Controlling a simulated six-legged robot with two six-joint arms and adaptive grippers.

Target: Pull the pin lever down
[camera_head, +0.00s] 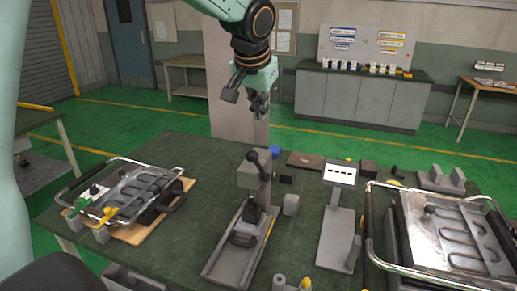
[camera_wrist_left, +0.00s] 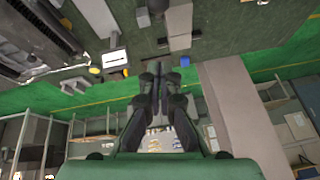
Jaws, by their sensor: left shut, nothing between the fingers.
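The pin lever (camera_head: 254,160) has a dark round knob and stands upright on a grey press-like fixture (camera_head: 222,262) in the middle of the green table. My left gripper (camera_head: 259,106) hangs above and behind the lever's knob, apart from it. Its fingers are shut and empty. In the left wrist view the shut fingers (camera_wrist_left: 160,77) are in the centre, with the table upside down above them. My right gripper is not in view.
A heating element on a tray (camera_head: 125,190) lies at the left of the table. A metal-framed plate with a heating element (camera_head: 455,240) is at the right. A grey stand with a white label panel (camera_head: 340,173) stands right of the fixture. The table between fixture and left tray is mostly clear.

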